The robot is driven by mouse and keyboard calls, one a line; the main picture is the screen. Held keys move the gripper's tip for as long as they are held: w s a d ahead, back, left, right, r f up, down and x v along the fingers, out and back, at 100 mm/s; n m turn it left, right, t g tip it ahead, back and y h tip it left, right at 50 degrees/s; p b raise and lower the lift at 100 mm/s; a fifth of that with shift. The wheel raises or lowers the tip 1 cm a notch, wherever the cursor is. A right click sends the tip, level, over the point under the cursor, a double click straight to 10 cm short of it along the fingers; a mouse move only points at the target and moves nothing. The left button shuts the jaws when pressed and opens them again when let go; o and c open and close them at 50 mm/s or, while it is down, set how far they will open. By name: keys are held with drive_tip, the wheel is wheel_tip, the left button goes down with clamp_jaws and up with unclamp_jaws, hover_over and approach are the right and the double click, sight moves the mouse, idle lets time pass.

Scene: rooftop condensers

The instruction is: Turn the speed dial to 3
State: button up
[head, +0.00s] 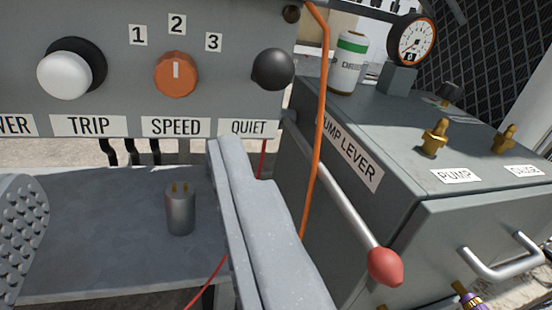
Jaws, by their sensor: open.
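The orange speed dial (176,82) is on the grey panel (112,97), above the SPEED label (175,127). Its white mark points straight up at the number 2 (177,24). The number 1 (138,35) is up and left of the dial. The number 3 (214,42) is up and right. My gripper (132,170) is open in the foreground below the panel. Its studded left finger is at the left edge and its pale right finger is right of centre. The dial is beyond the fingers, apart from them, and fully visible.
A white TRIP knob (64,76) and a black QUIET knob (273,69) flank the dial. A metal cylinder with prongs (180,210) stands on the shelf below. An orange cable (318,130) and the red-tipped pump lever (385,266) are at right, beside the pump box (400,130).

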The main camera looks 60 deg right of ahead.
drive_tip(key=s+f, duration=0.1)
drive_tip(key=b, duration=0.3)
approach(176, 86)
drive_tip(key=x, duration=0.7)
drive_tip(key=shift+f, duration=0.2)
drive_tip(key=shift+x, duration=0.85)
drive_tip(key=shift+r, duration=0.2)
